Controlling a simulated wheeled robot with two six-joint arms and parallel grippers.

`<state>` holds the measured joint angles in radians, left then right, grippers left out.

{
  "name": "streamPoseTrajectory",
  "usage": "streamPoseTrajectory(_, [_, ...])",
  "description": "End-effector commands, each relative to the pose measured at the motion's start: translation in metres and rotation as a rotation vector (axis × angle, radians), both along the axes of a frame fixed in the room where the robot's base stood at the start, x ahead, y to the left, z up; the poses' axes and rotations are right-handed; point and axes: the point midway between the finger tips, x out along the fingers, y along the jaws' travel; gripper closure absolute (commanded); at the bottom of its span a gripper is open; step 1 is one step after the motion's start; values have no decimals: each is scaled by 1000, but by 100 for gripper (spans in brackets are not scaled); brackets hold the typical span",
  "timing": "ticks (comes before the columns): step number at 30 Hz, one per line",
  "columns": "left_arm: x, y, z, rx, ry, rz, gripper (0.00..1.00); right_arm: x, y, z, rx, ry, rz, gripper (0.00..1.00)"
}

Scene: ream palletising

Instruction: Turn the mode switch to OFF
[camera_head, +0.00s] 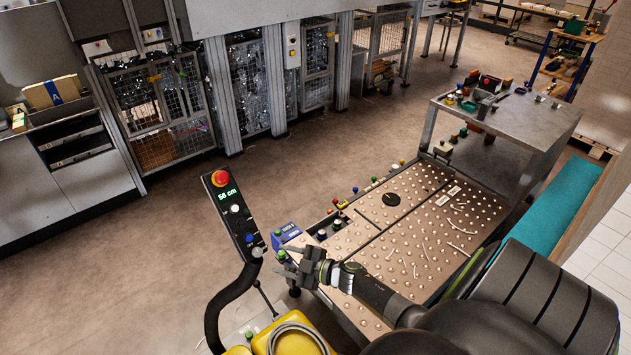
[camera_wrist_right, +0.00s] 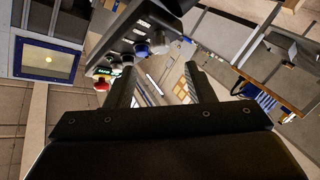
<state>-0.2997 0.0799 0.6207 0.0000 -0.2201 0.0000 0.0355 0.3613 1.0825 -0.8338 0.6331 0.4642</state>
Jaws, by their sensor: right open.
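A black control pendant (camera_head: 231,212) stands upright on a curved black neck. It carries a red mushroom button (camera_head: 220,179), a green display reading about 56 cm, a white button (camera_head: 235,208), a blue knob (camera_head: 249,239) and a pale knob (camera_head: 257,251) at its lower end. I cannot tell which control is the mode switch, nor its setting. My right gripper (camera_head: 280,261) is open and empty, just right of the pendant's lower end. In the right wrist view the blue knob (camera_wrist_right: 141,50) and pale knob (camera_wrist_right: 160,45) lie beyond the fingers, apart from them. My left gripper is not in view.
A blue box (camera_head: 287,234) sits just behind my right gripper. A ball-studded table (camera_head: 400,240) lies to the right, with a steel bench (camera_head: 520,115) beyond. Yellow equipment with a coiled hose (camera_head: 297,340) is below. Caged machinery (camera_head: 160,100) stands behind open floor.

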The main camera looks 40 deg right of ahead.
Motion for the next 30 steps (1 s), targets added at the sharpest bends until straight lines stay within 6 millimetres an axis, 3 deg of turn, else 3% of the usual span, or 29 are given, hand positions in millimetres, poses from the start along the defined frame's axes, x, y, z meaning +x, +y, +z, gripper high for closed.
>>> streamPoseTrajectory(6, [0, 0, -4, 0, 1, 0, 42, -46, -21, 5, -3, 2, 1, 51])
streamPoseTrajectory(12, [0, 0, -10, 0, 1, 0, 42, -75, -34, 10, -2, 1, 1, 51])
streamPoseTrajectory(18, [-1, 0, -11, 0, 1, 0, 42, -88, -39, 14, -1, -1, 2, 51])
streamPoseTrajectory(30, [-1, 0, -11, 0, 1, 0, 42, -89, -40, 15, 0, 0, 1, 51])
